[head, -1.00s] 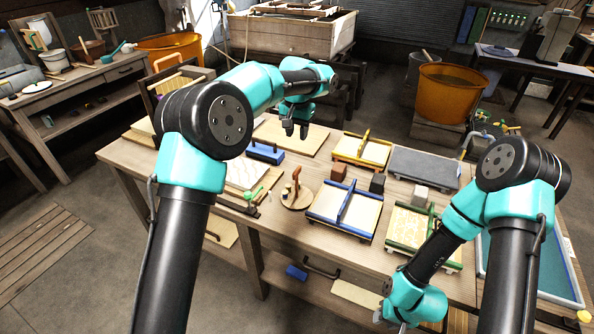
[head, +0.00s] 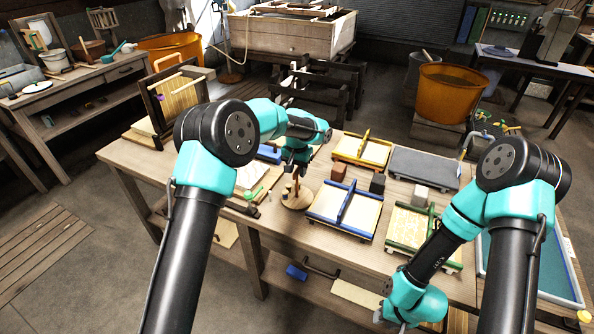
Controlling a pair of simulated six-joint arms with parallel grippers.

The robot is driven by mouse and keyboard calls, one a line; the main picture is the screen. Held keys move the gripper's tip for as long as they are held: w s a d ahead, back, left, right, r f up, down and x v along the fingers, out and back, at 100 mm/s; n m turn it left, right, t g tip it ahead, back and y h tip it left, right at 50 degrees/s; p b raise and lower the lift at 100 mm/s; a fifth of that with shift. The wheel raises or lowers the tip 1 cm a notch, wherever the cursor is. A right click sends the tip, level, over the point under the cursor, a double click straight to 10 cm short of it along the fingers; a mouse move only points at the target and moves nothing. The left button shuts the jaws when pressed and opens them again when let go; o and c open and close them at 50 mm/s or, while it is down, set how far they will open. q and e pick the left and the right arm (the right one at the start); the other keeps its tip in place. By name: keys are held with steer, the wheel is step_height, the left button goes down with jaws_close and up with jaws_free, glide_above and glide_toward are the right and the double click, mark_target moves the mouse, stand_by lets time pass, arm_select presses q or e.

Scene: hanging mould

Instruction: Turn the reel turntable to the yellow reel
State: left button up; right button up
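The reel turntable (head: 297,201) is a small round wooden disc near the front of the bench, left of the blue-framed mould. Small upright parts stand on it, but a yellow reel cannot be made out at this size. My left gripper (head: 296,170) points down right over the turntable and hides part of its top. I cannot tell whether its fingers touch anything or how far apart they are. My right gripper (head: 402,324) hangs low at the bottom edge, in front of the bench and away from the turntable; its fingers are barely visible.
A blue-framed mould (head: 362,216) lies right of the turntable, with a green-framed one (head: 405,236) beyond it. Dark and brown blocks (head: 377,183) sit behind. A yellow-framed mould (head: 362,150) and grey slab (head: 425,167) lie further back. A green-handled tool (head: 254,193) lies left.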

arm_select(q)
steer(key=shift+f, duration=0.2)
jaws_close()
stand_by(0.3)
steer(key=shift+n, duration=0.5)
steer(key=n, duration=0.3)
steer(key=shift+n, duration=0.3)
steer(key=n, duration=0.5)
stand_by(0.4)
